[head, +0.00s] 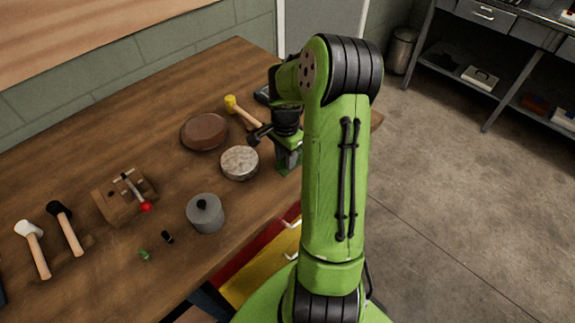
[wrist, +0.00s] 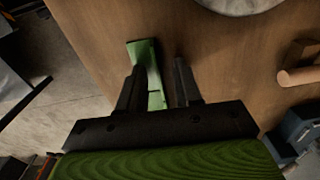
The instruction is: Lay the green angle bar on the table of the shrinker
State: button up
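The green angle bar (wrist: 148,62) shows in the wrist view on or just above the wooden table, near its edge. Its lower part lies between the fingers of my gripper (wrist: 158,88). The fingers are apart, with a visible gap between the bar and the right finger. In the head view my arm hides most of the gripper, and a green piece that looks like the bar (head: 284,168) shows beside it. A blue-grey machine (wrist: 300,130) stands at the lower right of the wrist view; I cannot tell whether it is the shrinker.
A metal disc (head: 239,163), a brown round block (head: 204,132) and a yellow-headed mallet (head: 232,102) lie near the gripper. A grey cylinder (head: 205,213), a wooden block with a tool (head: 125,197) and two mallets stand left. Floor lies open right, before a shelf unit (head: 500,65).

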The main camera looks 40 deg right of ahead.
grip_shut()
dwell(0.3)
